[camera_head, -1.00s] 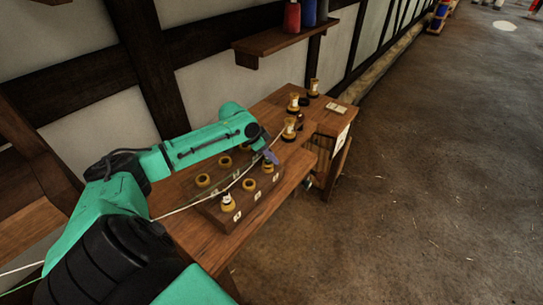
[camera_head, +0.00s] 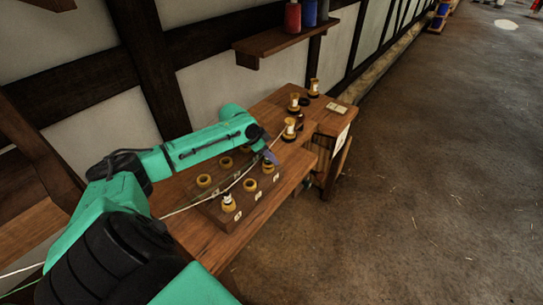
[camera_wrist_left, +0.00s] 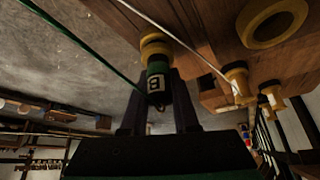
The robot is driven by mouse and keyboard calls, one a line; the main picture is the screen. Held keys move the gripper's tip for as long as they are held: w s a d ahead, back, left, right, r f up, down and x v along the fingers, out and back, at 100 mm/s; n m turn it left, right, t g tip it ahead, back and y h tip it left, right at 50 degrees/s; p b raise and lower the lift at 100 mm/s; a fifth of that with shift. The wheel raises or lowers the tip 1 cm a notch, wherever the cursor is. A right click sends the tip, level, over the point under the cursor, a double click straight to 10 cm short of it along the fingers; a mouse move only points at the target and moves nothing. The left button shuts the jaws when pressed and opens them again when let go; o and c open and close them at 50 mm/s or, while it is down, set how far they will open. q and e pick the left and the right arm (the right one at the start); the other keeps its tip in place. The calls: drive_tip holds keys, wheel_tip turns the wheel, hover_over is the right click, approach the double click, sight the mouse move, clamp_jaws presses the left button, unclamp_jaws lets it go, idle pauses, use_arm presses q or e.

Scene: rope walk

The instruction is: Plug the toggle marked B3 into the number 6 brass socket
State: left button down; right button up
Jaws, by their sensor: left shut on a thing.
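My left gripper (camera_head: 270,159) is at the front right brass socket (camera_head: 268,169) of the wooden socket block. In the left wrist view its fingers (camera_wrist_left: 156,108) are shut on a dark green toggle (camera_wrist_left: 157,82) with a pale label that shows a B; its digit is not readable. The toggle's far end meets a brass ring (camera_wrist_left: 155,44); I cannot tell how deep it sits. The socket's number is too small to read. A toggle with a white label (camera_head: 228,200) stands in the front left socket. My right gripper is not in view.
More brass sockets (camera_head: 250,185) on the block (camera_head: 209,208) look empty. Several brass-coloured pieces (camera_head: 290,128) stand at the bench's far end, near a pale card (camera_head: 337,107). A white cord (camera_head: 190,207) crosses the block. A shelf (camera_head: 280,40) with spools hangs above. The floor at right is clear.

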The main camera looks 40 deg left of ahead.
use_arm(q)
drive_tip(key=shift+p, duration=0.45)
drive_tip(key=shift+f, duration=0.5)
idle(0.3)
drive_tip(key=c, duration=0.9)
unclamp_jaws()
drive_tip(key=shift+c, duration=0.2)
